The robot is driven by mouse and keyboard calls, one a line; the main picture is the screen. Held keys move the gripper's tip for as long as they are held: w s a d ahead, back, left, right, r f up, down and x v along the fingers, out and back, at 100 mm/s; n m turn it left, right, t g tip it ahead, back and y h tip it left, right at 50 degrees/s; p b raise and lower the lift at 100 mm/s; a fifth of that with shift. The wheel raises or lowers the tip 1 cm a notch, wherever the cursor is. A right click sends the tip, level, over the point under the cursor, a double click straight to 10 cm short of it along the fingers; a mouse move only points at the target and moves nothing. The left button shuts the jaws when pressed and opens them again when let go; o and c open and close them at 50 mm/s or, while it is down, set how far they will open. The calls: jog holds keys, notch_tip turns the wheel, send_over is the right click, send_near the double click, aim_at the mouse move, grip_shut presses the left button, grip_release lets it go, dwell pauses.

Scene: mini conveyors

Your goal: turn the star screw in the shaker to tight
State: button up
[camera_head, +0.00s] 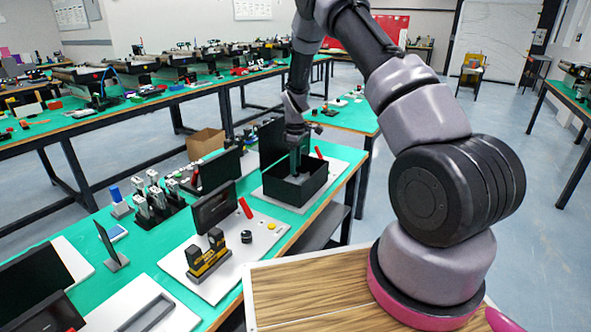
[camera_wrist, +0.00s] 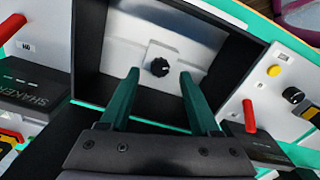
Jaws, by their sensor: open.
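The shaker is a black open box (camera_head: 270,184) on a white base plate at the middle of the green bench. In the wrist view its black wall (camera_wrist: 90,45) surrounds a light grey floor with a raised plate. A black star screw (camera_wrist: 160,67) sits on that plate. My gripper (camera_wrist: 158,82) has two green fingers, spread apart and empty. The fingertips show on either side of the star screw, just below it in the picture. I cannot tell the height gap. In the head view my gripper (camera_head: 296,165) points down into the box, and the screw is hidden there.
A red lever (camera_head: 319,152) stands beside the box. A second station has a black screen (camera_head: 213,208), a red lever (camera_head: 245,208) and a black-yellow block (camera_head: 208,257). A cardboard box (camera_head: 205,143) stands behind. The wrist view shows a yellow button (camera_wrist: 274,71) at right.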

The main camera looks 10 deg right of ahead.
jog(key=shift+f, duration=1.15)
grip_shut()
